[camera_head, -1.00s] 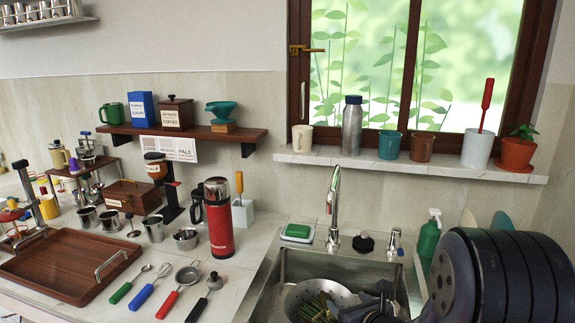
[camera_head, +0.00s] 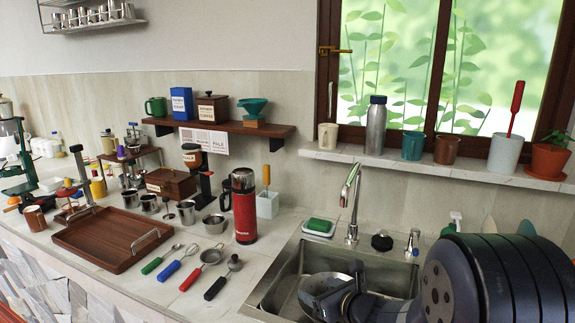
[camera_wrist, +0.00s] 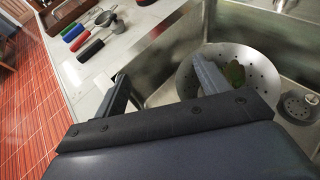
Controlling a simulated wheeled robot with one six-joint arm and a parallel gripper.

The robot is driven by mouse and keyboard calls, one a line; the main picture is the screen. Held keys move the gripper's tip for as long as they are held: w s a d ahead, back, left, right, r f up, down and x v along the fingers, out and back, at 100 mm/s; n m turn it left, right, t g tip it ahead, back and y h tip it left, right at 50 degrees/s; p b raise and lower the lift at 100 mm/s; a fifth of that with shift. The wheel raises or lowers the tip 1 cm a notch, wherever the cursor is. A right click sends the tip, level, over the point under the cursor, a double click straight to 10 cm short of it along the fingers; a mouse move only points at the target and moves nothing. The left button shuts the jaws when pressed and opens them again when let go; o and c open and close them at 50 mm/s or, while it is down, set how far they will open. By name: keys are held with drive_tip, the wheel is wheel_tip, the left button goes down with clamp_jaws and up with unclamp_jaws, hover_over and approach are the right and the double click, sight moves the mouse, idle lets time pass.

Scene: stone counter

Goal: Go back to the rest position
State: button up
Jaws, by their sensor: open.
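My gripper (camera_wrist: 165,88) is open and empty, its two fingers spread apart in the wrist view. It hangs over the sink (camera_head: 285,282), above the near rim of a metal colander (camera_wrist: 187,82). Some green leaves lie in the colander, partly hidden behind the right finger. In the head view my dark arm fills the lower right corner. It hides the right part of the sink and part of the colander (camera_head: 318,284), and the gripper (camera_head: 345,300) shows only partly there.
The tap (camera_head: 352,205) rises behind the sink. Left of it stand a red flask (camera_head: 244,208), several utensils and a wooden tray (camera_head: 92,258). The sill (camera_head: 400,165) holds cups, a bottle and a plant. Open floor (camera_wrist: 28,100) lies left of the counter.

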drive_tip(key=shift+n+g+y, duration=0.6)
drive_tip(key=shift+n+y, duration=0.1)
drive_tip(key=shift+n, duration=0.1)
drive_tip(key=shift+a+r, duration=0.3)
drive_tip(key=shift+a, duration=0.35)
drive_tip(key=shift+a+r, duration=0.35)
drive_tip(key=shift+a, duration=0.25)
drive_tip(key=shift+a+r, duration=0.3)
drive_tip(key=shift+a, duration=0.35)
drive_tip(key=shift+s, duration=0.15)
